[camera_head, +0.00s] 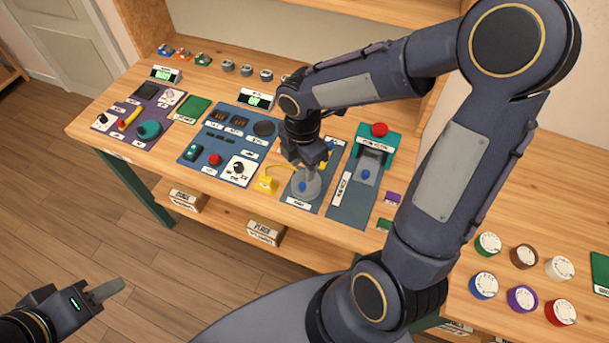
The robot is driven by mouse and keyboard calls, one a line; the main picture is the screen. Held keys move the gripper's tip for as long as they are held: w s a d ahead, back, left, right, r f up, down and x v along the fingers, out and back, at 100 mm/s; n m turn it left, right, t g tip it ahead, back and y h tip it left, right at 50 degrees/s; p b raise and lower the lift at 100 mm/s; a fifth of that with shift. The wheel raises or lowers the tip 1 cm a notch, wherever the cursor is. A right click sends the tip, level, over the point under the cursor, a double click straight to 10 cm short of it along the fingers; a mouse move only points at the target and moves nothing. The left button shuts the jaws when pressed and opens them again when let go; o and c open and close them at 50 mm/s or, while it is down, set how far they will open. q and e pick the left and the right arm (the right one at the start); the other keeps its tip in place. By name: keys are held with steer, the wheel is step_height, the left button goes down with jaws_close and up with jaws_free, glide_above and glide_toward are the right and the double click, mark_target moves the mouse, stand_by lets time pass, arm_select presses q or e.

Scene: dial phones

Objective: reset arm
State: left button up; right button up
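My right arm reaches from the lower right up and over the bench, and its gripper (305,168) points down at a panel right of the blue one. A grey round piece (312,190) with a blue centre is right at its fingertips; I cannot tell whether the fingers touch or grip it. My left gripper (105,291) is low at the left, over the floor and away from the bench. Its fingers show edge-on, so its opening is unclear.
The wooden bench (100,108) carries a purple panel (120,135), a blue panel (212,145) and a teal stand with a red button (379,129). Boxes (266,231) lie on the lower shelf. Floor at left is clear.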

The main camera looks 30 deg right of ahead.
stand_by(0.4)
steer(key=shift+s+d+r+m, duration=0.1)
steer(key=shift+r+m, duration=0.1)
steer(key=shift+m, duration=0.1)
steer(key=s+r+m+t+y, duration=0.2)
steer(key=s+r+m, duration=0.3)
steer(key=m, duration=0.5)
steer(key=s+r+m+t+y, duration=0.1)
steer(key=s+r+m+t, duration=0.2)
steer(key=s+m, duration=0.6)
steer(key=shift+r+m+t+y, duration=0.35)
steer(key=shift+r+m, duration=0.55)
steer(key=shift+m, duration=0.3)
